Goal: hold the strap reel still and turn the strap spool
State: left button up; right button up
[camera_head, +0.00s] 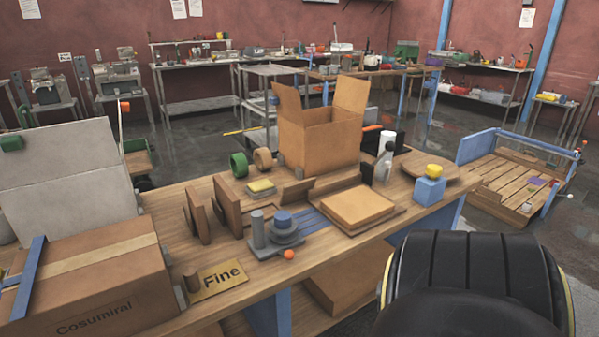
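Two upright brown boards or flanges stand on the wooden workbench left of its middle, the left one (197,213) and the right one (228,207); they may be the strap reel, but I cannot tell for sure. A grey device with a blue round top (284,222) stands to their right, an orange ball at its front. Green (239,164) and tan (263,159) tape-like rolls stand behind. I cannot tell which of these is the strap spool. Neither of my grippers shows in the head view.
A black chair (475,285) stands in front at right.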

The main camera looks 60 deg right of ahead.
aim_at(283, 223)
jog(key=z, duration=1.15)
jog(key=i, duration=0.95)
jog(key=z, duration=1.05)
